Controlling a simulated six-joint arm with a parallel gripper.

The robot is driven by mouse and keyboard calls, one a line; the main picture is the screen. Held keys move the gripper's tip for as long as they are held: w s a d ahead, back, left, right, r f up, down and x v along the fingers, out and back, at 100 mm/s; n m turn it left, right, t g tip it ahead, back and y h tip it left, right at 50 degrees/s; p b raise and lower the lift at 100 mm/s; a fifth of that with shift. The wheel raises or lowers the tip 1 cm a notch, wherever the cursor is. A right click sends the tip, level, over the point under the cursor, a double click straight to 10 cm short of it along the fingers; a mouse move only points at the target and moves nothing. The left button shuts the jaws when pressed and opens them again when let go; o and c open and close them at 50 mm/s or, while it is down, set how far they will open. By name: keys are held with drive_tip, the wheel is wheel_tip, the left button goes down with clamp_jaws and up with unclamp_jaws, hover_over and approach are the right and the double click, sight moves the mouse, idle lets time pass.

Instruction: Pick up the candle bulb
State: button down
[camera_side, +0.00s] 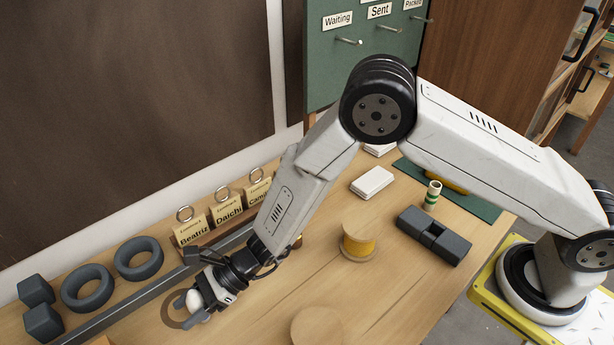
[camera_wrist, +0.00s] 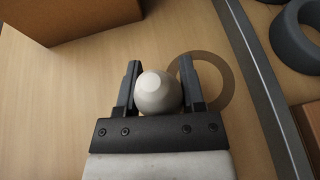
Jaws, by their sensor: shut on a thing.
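The candle bulb appears as a pale, rounded white thing (camera_wrist: 157,92) between my gripper's fingers in the wrist view. My gripper (camera_wrist: 161,85) is shut on it, with one dark finger on each side. In the side view my gripper (camera_side: 194,310) is low over the table at the lower left, and a bit of the white bulb (camera_side: 193,299) shows at the fingers. A flat brown ring (camera_wrist: 222,82) lies on the table just right of the fingers in the wrist view. The bulb's far end is hidden.
A dark metal rail (camera_side: 130,297) runs beside my gripper. Dark rings (camera_side: 138,258) and blocks (camera_side: 43,323) lie behind it. Named tags (camera_side: 228,208) stand at the wall. A yellow spool (camera_side: 358,240) and grey block (camera_side: 434,235) stand to the right. A brown box (camera_wrist: 70,18) is near the gripper.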

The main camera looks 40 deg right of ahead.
drive_tip(key=shift+r, duration=0.15)
drive_tip(key=shift+r, duration=0.85)
drive_tip(key=s+d+r, duration=0.8)
drive_tip(key=s+r, duration=0.2)
drive_tip(key=r, duration=0.1)
drive_tip(key=shift+s+d, duration=0.4)
drive_tip(key=shift+w+d, duration=0.1)
